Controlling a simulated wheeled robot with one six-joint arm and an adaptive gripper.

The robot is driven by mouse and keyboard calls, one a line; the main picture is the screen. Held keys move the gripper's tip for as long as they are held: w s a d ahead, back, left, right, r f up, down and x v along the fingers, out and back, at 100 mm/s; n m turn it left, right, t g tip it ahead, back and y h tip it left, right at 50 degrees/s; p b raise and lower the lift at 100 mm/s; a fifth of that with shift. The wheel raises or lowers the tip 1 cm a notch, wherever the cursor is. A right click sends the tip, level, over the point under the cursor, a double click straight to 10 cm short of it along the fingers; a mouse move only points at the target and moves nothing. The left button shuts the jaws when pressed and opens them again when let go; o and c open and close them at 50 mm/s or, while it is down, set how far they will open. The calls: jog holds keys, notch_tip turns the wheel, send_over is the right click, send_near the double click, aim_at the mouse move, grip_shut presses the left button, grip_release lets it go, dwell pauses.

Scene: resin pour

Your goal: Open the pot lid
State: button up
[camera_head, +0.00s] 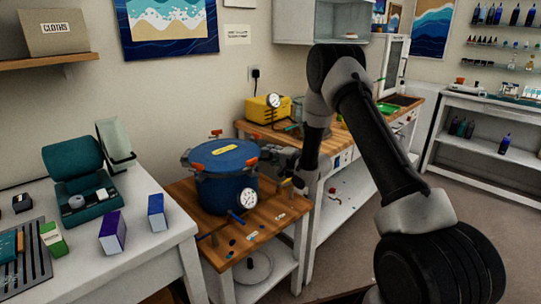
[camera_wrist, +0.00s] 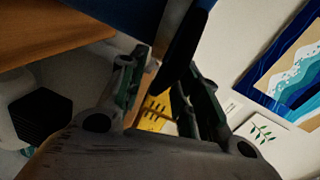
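The blue pot (camera_head: 226,193) stands on a small wooden-topped cart, with a round gauge (camera_head: 247,198) on its front. Its blue lid (camera_head: 222,156) looks seated on the rim, with orange-red clamps (camera_head: 196,167) around the edge. My gripper (camera_wrist: 165,62) is at the pot's right side, near lid height. In the wrist view, its two fingers are apart, with a dark bar-like part (camera_wrist: 184,45) at or between their tips. I cannot tell whether they touch it. Part of the blue pot (camera_wrist: 130,10) fills the top of that view.
Small parts and a blue-handled tool lie on the cart top (camera_head: 262,232). A white table (camera_head: 150,240) with boxes and a teal case (camera_head: 85,180) stands left. A workbench with a yellow machine (camera_head: 268,109) stands behind. Floor is open at right.

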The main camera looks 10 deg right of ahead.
grip_shut()
jog(key=shift+r, duration=0.1)
